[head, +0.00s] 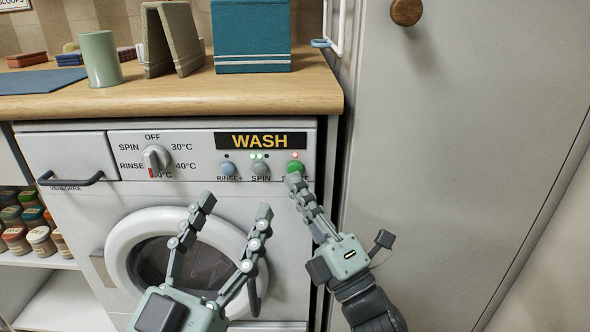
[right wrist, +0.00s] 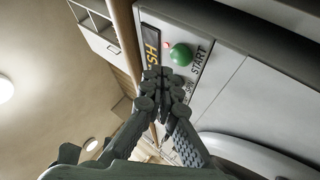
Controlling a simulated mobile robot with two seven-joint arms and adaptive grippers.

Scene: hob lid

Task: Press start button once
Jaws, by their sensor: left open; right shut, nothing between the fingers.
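The washing machine's green start button (head: 295,166) is at the right end of its control panel, with START printed by it. It also shows as a green dome in the right wrist view (right wrist: 181,54), with a red light beside it. My right gripper (head: 292,180) is shut and empty, its fingertips just below the button and partly covering the label. In the right wrist view its fingertips (right wrist: 158,74) are very close to the button; I cannot tell whether they touch. My left gripper (head: 236,206) is open and empty in front of the round door.
The blue-grey RINSE+ button (head: 228,169) and grey SPIN button (head: 260,169) sit left of start. A dial (head: 156,158) points to the lower mark. The display (head: 261,141) reads WASH. A wooden counter (head: 190,98) overhangs above; a tall grey cabinet (head: 440,150) stands right.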

